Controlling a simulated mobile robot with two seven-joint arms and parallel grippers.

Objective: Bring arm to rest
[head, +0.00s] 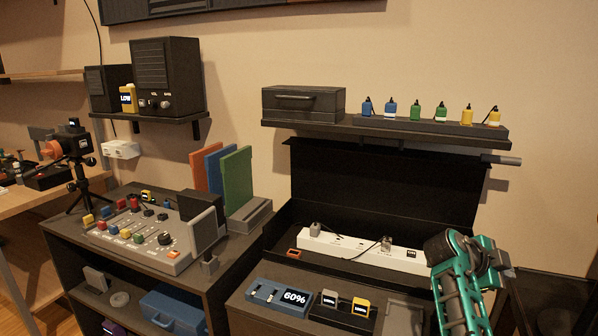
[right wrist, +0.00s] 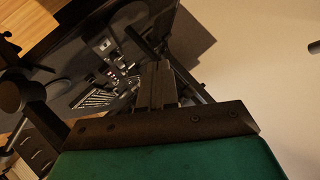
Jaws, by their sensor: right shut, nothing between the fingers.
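My right arm (head: 462,285), teal and dark grey, rises at the lower right of the head view, in front of the right end of the white power strip. Its gripper fingers cannot be made out clearly there. In the right wrist view my right gripper (right wrist: 163,68) shows its two dark fingers pressed together, with nothing between them. They point towards a dark area with small light parts, apart from any surface as far as I can tell. My left arm and gripper are not in view.
The power strip (head: 365,252) with plugs lies in an open black box (head: 385,185). A blue 60% display unit (head: 281,295) stands in front. A shelf (head: 390,138) holds coloured bottles above. A mixer panel (head: 150,235) is at left. Bare wall is at right.

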